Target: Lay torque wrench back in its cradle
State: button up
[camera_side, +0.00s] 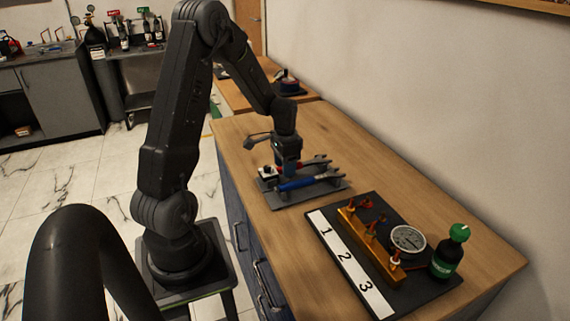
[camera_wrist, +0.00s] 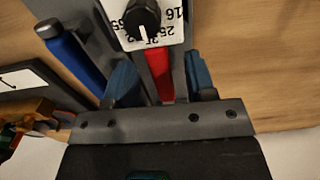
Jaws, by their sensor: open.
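Two long tools lie side by side on a dark grey cradle plate (camera_side: 339,187) on the bench. One has a blue handle (camera_side: 309,183), also seen at the left of the wrist view (camera_wrist: 72,58). The other has a red handle (camera_wrist: 164,76). I cannot tell which is the torque wrench. My gripper (camera_side: 289,164) is low over the plate, pointing down. In the wrist view its blue fingers (camera_wrist: 162,82) stand apart on either side of the red handle, with gaps visible. The fingertips' depth is unclear.
A white dial block with a black knob (camera_side: 267,172) is at the plate's left end.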

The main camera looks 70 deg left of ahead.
jog(key=shift+r, duration=0.1)
notch_tip(320, 180, up, 14)
jog(key=s+d+r+t+y, duration=0.1)
jog(key=s+d+r, duration=0.15)
jog(key=d, duration=0.55)
jog(key=s+d+r+t, duration=0.15)
jog(key=d+r, duration=0.25)
jog(key=d, duration=0.4)
jog(key=s+d+t+h, duration=0.1)
jog(key=s+d+t, duration=0.2)
jog(key=s+d, duration=0.4)
jog(key=d, duration=0.3)
jog(key=shift+s+d, duration=0.15)
jog(key=shift+s, duration=0.2)
